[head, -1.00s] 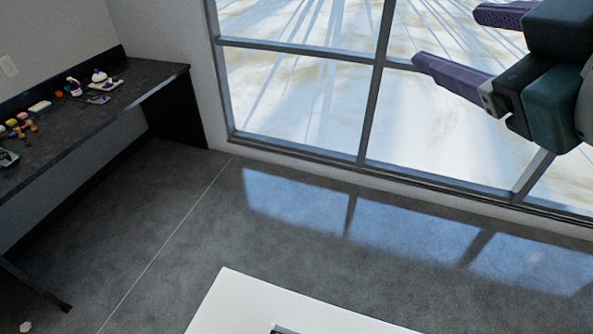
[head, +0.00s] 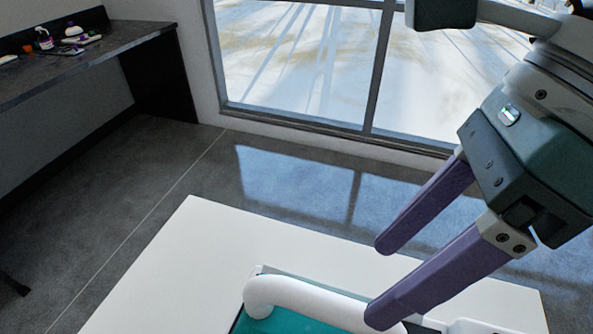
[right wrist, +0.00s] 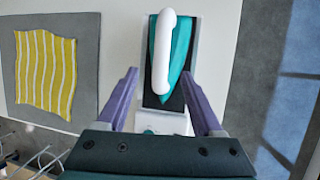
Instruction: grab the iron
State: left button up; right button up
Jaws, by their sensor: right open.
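The iron (head: 262,322) has a teal body and a white handle (head: 305,300). It is at the bottom of the head view, partly cut off by the frame edge. In the right wrist view the whole iron (right wrist: 180,60) shows, resting on a dark plate with a pale border, its white handle lengthwise. My right gripper (head: 380,280) is open and empty, its purple fingers pointing down toward the iron. In the right wrist view its fingertips (right wrist: 161,75) are apart on either side of the iron's near part. My left gripper is not in view.
The iron's stand is on a white table (head: 190,270). A yellow striped cloth (right wrist: 46,72) lies on a grey mat (right wrist: 85,30) beside it. A dark counter (head: 120,40) with small items stands at the back left, and a large window (head: 300,60) is behind.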

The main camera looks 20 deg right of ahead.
aim_at(342, 302)
jog(key=x, duration=0.8)
jog(key=shift+w+a+f+p, duration=0.15)
jog(key=shift+f+p, duration=0.15)
jog(key=shift+f, duration=0.1)
grip_shut()
jog(key=shift+r, duration=0.1)
dwell(0.9)
